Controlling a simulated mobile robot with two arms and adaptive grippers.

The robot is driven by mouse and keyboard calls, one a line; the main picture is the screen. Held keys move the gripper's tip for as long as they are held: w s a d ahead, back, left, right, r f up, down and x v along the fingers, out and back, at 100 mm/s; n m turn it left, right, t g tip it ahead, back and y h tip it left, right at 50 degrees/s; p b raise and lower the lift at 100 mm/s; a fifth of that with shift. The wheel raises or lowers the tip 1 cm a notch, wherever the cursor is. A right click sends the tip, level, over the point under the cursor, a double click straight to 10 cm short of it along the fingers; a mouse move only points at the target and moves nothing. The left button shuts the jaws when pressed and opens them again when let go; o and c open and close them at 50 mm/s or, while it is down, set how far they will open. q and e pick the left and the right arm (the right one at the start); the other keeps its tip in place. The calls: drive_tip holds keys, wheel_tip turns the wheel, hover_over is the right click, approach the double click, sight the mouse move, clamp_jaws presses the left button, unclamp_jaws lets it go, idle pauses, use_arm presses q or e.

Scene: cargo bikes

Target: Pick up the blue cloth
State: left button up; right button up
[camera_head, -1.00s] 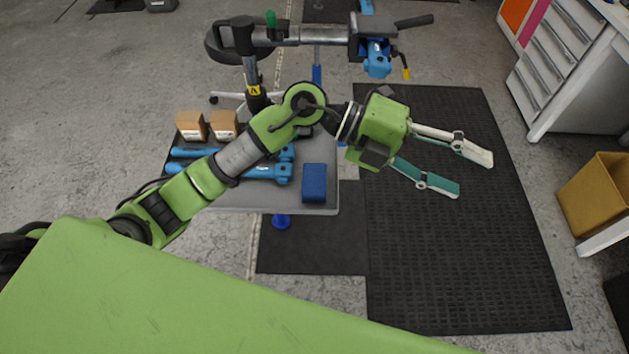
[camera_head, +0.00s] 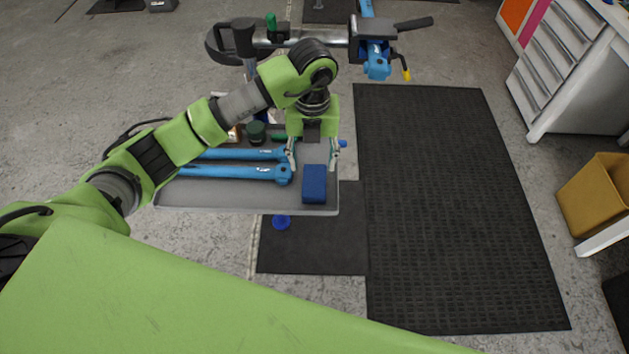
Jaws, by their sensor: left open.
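The blue cloth (camera_head: 314,185) is a small, dark blue, folded-looking block. It lies near the right front corner of the grey tray (camera_head: 240,199). My left gripper (camera_head: 313,165) is open and points down over the tray. Its two fingers sit just behind the cloth in the picture, one toward each side of it. The gap between fingertips and cloth is hard to judge, and no grip on it shows. My right gripper is not in view.
Two blue tools (camera_head: 235,172) lie on the tray left of the cloth. A dark green round jar (camera_head: 256,132) stands behind them. A repair stand clamp (camera_head: 372,45) rises behind my arm. Black mats (camera_head: 450,220) cover the floor to the right.

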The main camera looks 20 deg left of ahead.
sight(314, 179)
use_arm(q)
wheel_tip(314, 179, down, 3)
drive_tip(key=shift+r, duration=0.1)
drive_tip(key=f, duration=0.2)
drive_tip(key=f+p, duration=0.1)
drive_tip(key=f, duration=0.1)
drive_tip(key=shift+s+d+f, duration=0.1)
drive_tip(key=shift+d+f, duration=0.05)
drive_tip(key=shift+d, duration=0.05)
drive_tip(key=shift+f, duration=0.5)
drive_tip(key=c, duration=0.9)
